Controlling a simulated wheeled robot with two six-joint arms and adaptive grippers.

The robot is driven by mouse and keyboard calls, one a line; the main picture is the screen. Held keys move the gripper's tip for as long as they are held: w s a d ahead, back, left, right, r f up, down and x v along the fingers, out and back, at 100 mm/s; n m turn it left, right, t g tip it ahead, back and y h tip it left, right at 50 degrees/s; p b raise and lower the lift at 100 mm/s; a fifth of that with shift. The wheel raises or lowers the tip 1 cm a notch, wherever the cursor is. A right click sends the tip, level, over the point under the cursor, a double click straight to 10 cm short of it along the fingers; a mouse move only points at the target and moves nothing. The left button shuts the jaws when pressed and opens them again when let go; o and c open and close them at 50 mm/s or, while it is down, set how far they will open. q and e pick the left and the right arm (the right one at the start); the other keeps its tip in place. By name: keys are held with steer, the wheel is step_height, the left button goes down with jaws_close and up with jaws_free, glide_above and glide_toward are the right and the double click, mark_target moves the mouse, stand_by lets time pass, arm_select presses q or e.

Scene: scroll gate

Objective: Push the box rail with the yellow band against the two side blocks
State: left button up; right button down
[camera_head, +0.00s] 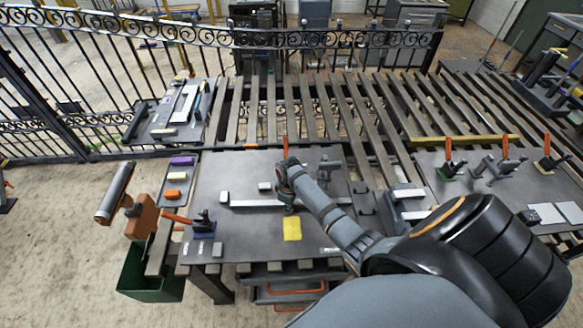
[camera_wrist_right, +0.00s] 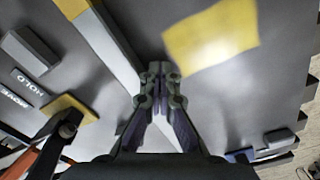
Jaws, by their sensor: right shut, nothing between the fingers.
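A long pale rail (camera_head: 256,203) lies across the grey work plate in the head view. It runs diagonally in the wrist view (camera_wrist_right: 112,50), where a yellow band (camera_wrist_right: 72,7) shows at its upper end. My right gripper (camera_head: 289,207) is shut and empty, pointing down at the rail's middle; contact is unclear. Its closed fingertips (camera_wrist_right: 159,72) show beside the rail in the wrist view. Small pale blocks stand near the rail's left end (camera_head: 224,197) and behind it (camera_head: 265,186); I cannot tell whether these are the side blocks. My left gripper is not in view.
A flat yellow square (camera_head: 292,229) lies in front of the rail. A clamp with an orange handle (camera_head: 203,222) stands at the plate's left front. A green bin (camera_head: 150,280) is below left.

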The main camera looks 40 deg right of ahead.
steer(key=shift+w+d+b, duration=0.5)
steer(key=shift+w+b, duration=0.05)
steer(key=shift+w, duration=0.25)
steer(key=shift+w+d+b, duration=0.45)
steer(key=shift+w+b, duration=0.15)
steer(key=shift+w, duration=0.2)
steer(key=shift+w+d+b, duration=0.5)
steer(key=shift+w+b, duration=0.05)
steer(key=shift+w, duration=0.25)
steer(key=shift+r, duration=0.1)
steer(key=shift+s+a+p, duration=0.25)
steer(key=shift+s+p, duration=0.1)
steer(key=shift+p, duration=0.5)
steer(key=shift+s+a+p, duration=0.35)
steer(key=shift+s+p, duration=0.25)
steer(key=shift+p, duration=0.1)
steer(key=shift+s, duration=0.15)
